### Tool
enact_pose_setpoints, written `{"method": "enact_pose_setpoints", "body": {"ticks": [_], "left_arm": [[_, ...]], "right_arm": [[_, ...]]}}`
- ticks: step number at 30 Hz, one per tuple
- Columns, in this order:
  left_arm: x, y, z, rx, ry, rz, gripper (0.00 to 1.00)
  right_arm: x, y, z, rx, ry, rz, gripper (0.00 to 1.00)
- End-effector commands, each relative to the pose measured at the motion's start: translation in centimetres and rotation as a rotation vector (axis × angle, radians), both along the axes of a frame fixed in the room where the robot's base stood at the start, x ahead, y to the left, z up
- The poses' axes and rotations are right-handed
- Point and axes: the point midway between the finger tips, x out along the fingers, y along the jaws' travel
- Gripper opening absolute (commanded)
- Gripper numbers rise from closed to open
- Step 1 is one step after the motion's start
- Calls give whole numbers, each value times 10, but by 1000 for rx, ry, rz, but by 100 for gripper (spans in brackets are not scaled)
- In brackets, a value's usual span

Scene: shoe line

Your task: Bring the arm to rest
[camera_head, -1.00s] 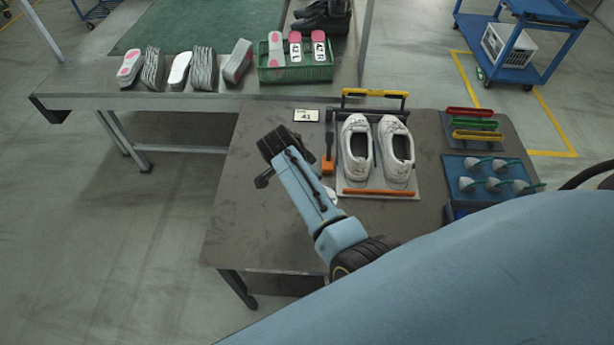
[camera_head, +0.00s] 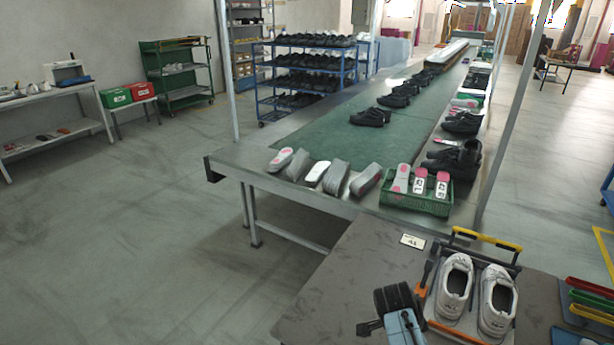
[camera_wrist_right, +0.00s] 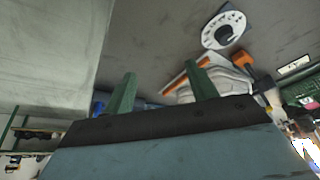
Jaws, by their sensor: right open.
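My right arm comes in at the bottom of the head view, its dark gripper (camera_head: 393,300) over the near table, left of the shoe stand. In the right wrist view the two green fingers of my right gripper (camera_wrist_right: 160,84) stand apart with nothing between them. A pair of white shoes (camera_head: 476,292) rests on the stand with a yellow-topped handle (camera_head: 487,238). A white shoe (camera_wrist_right: 228,80) and an orange strip (camera_wrist_right: 186,78) show past the fingers in the wrist view. My left gripper is not in view.
The near table (camera_head: 335,290) is bare left of my gripper. A small number card (camera_head: 412,241) lies by its far edge. Insoles and grey pieces (camera_head: 336,176) and a green crate (camera_head: 430,204) line the long bench behind. Coloured bars (camera_head: 590,296) lie at the right.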

Motion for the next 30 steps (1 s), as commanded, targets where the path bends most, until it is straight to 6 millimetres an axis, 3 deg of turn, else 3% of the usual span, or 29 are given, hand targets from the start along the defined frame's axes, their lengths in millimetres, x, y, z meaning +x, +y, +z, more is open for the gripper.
{"method": "enact_pose_setpoints", "body": {"ticks": [7, 12, 15, 24, 30], "left_arm": [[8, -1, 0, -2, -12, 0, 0], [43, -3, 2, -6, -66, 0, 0], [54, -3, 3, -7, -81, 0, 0], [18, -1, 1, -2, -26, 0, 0], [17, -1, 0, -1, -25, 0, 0]], "right_arm": [[-31, -16, -6, 12, 32, 144, 57], [-59, -25, -6, 21, 55, 288, 57], [-81, -28, -4, 25, 70, 406, 57], [-167, -19, 28, 32, 111, 940, 57], [-202, -6, 50, 29, 113, 1183, 57]]}}
